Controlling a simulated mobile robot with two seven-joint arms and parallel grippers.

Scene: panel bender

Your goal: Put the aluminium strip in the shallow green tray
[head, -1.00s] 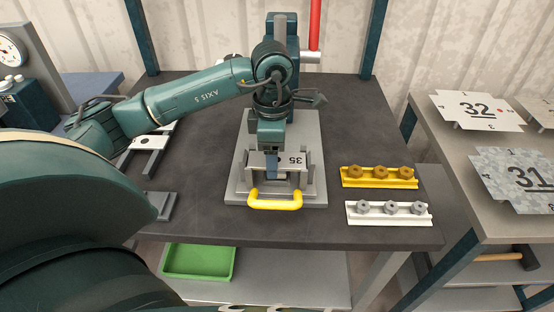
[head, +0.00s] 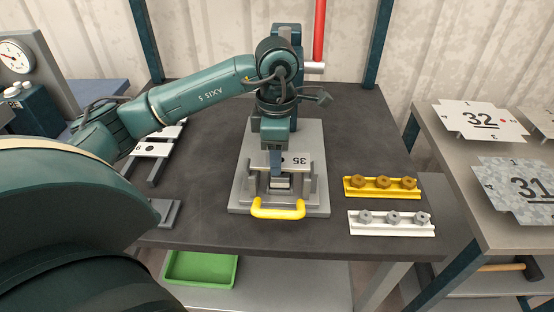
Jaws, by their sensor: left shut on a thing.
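A silver strip marked 35 (head: 299,160), which looks like the aluminium strip, lies level over the grey bending fixture (head: 318,205) on the dark bench. My left gripper (head: 273,160) points down over the fixture and is shut on this strip near its left part. Whether the strip touches the fixture below is hard to tell. The green tray (head: 200,285) sits on the lower shelf, left of centre, partly under the bench edge. It looks empty where it shows. My right gripper is not in view.
A yellow handle (head: 277,211) sticks out at the fixture's front. A yellow rail (head: 382,194) and a white rail (head: 392,230) with nuts lie to its right. Marked plates 32 and 31 (head: 531,184) lie on the right table. The bench's front edge overhangs the tray.

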